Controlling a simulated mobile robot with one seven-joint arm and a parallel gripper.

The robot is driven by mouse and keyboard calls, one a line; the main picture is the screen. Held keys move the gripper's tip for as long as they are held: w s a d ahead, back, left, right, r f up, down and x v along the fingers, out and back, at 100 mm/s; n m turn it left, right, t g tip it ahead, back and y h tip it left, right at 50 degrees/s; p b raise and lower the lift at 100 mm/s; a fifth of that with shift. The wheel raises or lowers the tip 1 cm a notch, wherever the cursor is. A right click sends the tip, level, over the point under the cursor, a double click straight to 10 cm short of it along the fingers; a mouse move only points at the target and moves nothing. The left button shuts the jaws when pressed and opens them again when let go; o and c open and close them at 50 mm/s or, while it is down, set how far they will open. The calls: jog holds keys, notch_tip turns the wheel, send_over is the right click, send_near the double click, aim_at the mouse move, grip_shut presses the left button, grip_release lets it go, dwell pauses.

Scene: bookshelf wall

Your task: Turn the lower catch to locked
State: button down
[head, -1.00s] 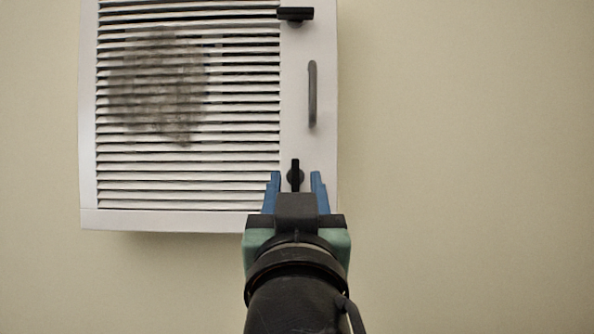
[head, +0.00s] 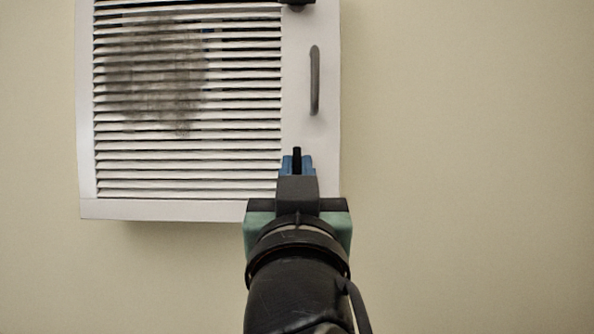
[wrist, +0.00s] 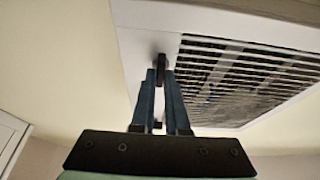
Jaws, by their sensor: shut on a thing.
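The lower catch (head: 297,153) is a small black lever on the right frame of a white louvred panel. Its tip stands upright above my gripper's fingers in the head view, and its base is hidden behind them. My gripper (head: 297,165) has its blue fingers shut on the catch from either side. In the wrist view the catch (wrist: 162,62) shows between the fingertips of my gripper (wrist: 160,78).
The louvred panel (head: 88,150) is mounted on a beige wall, with a dark stain on its slats. A grey handle (head: 315,80) and an upper black catch (head: 297,3) sit above. The wall to the right is bare. A white-edged fixture (wrist: 10,140) shows at the left in the wrist view.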

jog(key=shift+n, duration=0.4)
jog(key=n+y, duration=0.2)
jog(key=n, duration=0.1)
jog(key=n+y+b, duration=0.1)
jog(key=n, duration=0.2)
jog(key=shift+d+n+g+y, duration=0.2)
jog(key=shift+n+g+y, duration=0.1)
jog(key=shift+g+y, duration=0.1)
jog(key=n+y, duration=0.1)
jog(key=n, duration=0.2)
jog(key=n+g+y+b, duration=0.1)
jog(key=n, duration=0.2)
jog(key=shift+r+g, duration=0.1)
jog(key=shift+g, duration=0.2)
jog(key=n+g, duration=0.1)
jog(key=n, duration=0.1)
jog(key=n+y, duration=0.1)
jog(key=n, duration=0.2)
jog(key=shift+r+g, duration=0.15)
jog(key=shift+g, duration=0.25)
jog(key=shift+d+n+g+p, duration=0.1)
jog(key=shift+n+g+p, duration=0.65)
jog(key=shift+n, duration=1.25)
jog(key=c, duration=0.9)
grip_release()
